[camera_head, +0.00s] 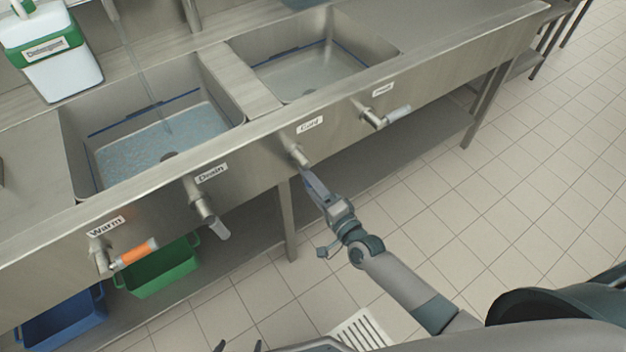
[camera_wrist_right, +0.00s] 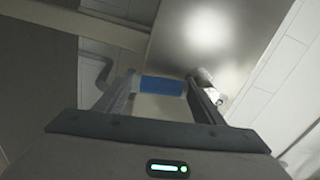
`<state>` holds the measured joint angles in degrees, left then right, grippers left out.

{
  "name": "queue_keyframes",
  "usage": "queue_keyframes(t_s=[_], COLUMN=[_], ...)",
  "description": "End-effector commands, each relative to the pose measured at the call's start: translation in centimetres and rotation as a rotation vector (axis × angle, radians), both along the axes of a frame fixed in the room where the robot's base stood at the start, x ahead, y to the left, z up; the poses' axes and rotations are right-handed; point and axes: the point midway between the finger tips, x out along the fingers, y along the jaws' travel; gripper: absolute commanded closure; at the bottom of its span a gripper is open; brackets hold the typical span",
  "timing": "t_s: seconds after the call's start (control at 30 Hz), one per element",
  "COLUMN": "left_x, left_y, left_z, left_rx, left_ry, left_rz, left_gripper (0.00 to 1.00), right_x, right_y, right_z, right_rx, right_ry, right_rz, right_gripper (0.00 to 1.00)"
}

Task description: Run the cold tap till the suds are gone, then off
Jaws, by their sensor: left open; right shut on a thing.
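The cold tap (camera_head: 297,156) sticks out of the counter front under the label "Cold". My right gripper (camera_head: 307,176) is at it and mostly hides its handle in the head view. In the right wrist view the blue handle (camera_wrist_right: 163,86) lies between my fingers, and the right gripper is shut on it. A thin stream of water (camera_head: 151,88) falls into the left sink (camera_head: 82,150). Pale speckled suds (camera_head: 135,152) lie on the water there. My left gripper (camera_head: 238,347) shows only its fingertips at the bottom edge, open and empty.
The warm tap (camera_head: 134,253) has an orange handle. A drain valve (camera_head: 207,212) with a pale handle sits between warm and cold. Another valve (camera_head: 384,116) is further right, near the right sink (camera_head: 310,75). A detergent container (camera_head: 62,70) stands behind. Green (camera_head: 165,272) and blue bins are below.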

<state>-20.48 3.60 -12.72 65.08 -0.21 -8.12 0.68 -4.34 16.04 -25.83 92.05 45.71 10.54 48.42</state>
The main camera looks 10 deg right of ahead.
Motion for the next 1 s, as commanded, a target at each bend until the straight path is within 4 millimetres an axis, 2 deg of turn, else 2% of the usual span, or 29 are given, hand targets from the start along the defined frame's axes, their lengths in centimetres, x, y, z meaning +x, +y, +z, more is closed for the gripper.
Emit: queue_keyframes(t_s=[0.5,0.53,0.6,1.0], left_x=[0.14,0.16,0.21,0.31], left_y=[0.13,0.13,0.13,0.10], left_z=[-0.03,-0.01,0.00,0.00], left_rx=[0.003,0.003,0.003,0.002], left_ry=[0.006,0.006,0.005,0.003], left_rz=[0.001,0.001,0.001,0.001], left_gripper=[0.19,0.19,0.19,0.19], right_x=[-0.08,-0.08,-0.08,-0.30], right_y=[0.16,0.16,0.16,0.11], right_z=[-0.06,-0.06,-0.06,-0.05], right_rx=[0.029,0.029,0.028,0.028], right_ry=[0.011,0.011,0.011,0.011], right_rz=[-0.001,-0.001,-0.001,0.000], right_gripper=[0.78,0.35,0.19,0.19])
